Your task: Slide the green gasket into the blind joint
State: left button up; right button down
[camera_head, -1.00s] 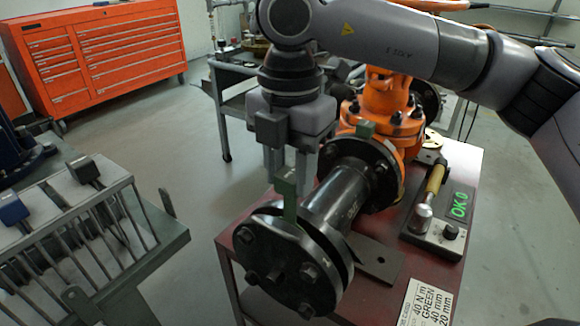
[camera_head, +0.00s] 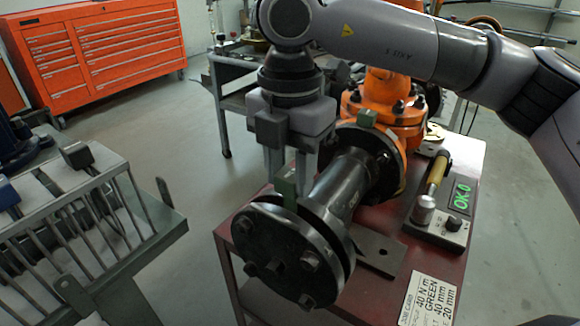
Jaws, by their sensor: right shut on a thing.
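The green gasket's tab (camera_head: 286,187) stands up at the top of the gap in the blind joint. The rest of the gasket is hidden between the flanges. The blind joint is the black bolted end flange (camera_head: 275,256) with a second flange close behind it, at the near end of the black pipe (camera_head: 341,183). My right gripper (camera_head: 287,172) points down from above and is shut on the gasket's tab. My left gripper is not in view.
A torque wrench (camera_head: 432,190) lies on the red table (camera_head: 440,240) at right. A slotted rack (camera_head: 90,210) stands at left.

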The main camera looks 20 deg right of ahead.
jog(key=shift+f+b, duration=1.1)
jog(key=shift+f, duration=0.35)
jog(key=c, duration=0.6)
grip_release()
jog(key=shift+r, duration=0.2)
notch_tip(320, 180, up, 7)
jog(key=shift+f+p, duration=0.1)
jog(key=shift+p, duration=0.45)
